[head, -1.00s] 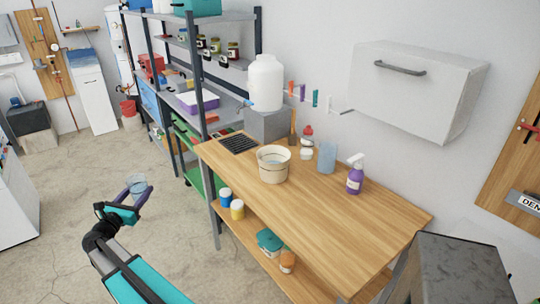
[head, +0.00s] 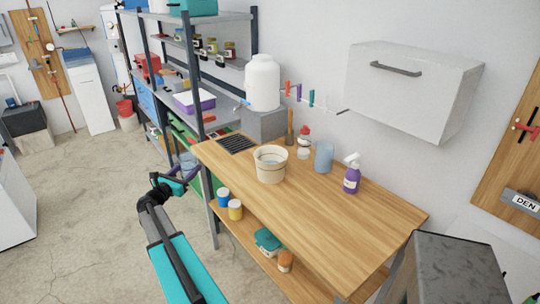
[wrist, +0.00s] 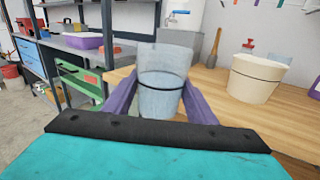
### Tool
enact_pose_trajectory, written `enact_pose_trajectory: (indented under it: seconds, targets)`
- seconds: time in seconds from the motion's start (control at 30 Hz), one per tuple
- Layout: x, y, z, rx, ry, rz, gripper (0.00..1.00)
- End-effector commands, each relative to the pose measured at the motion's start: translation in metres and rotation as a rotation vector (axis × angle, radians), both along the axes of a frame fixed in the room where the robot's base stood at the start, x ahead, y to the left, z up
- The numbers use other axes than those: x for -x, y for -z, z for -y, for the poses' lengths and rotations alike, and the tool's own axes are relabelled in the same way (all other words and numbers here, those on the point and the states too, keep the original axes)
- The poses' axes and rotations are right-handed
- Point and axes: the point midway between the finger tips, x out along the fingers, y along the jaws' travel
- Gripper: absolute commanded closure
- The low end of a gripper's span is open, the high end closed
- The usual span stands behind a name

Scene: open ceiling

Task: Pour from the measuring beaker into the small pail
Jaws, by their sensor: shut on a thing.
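The measuring beaker (wrist: 162,86) is a clear vessel with pale bluish liquid in it, upright in the wrist view. My gripper (wrist: 160,105) has its purple fingers shut on the beaker's two sides. In the head view my gripper (head: 187,170) is just left of the bench's left edge, and the beaker (head: 189,160) is faint against the shelf. The small pail (head: 271,170) is cream with a dark band and stands upright on the bench, with pale liquid showing inside. The pail also stands to the right of the beaker in the wrist view (wrist: 254,78), apart from it.
The wooden bench (head: 325,225) has clear room in front of the pail. Behind it are a blue translucent cup (head: 324,157), a red-capped bottle (head: 304,143) and a purple spray bottle (head: 352,177). A white tapped jug (head: 263,82) stands on a grey block. Shelving is at the left.

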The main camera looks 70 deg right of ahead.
Motion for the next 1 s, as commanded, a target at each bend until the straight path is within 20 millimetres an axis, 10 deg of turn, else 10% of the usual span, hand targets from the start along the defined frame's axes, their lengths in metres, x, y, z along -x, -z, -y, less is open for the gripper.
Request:
enact_pose_trajectory:
  seconds: [1.0]
  targets:
    - [0.152,0.007,0.176,-0.004,0.205,-0.004,0.79]
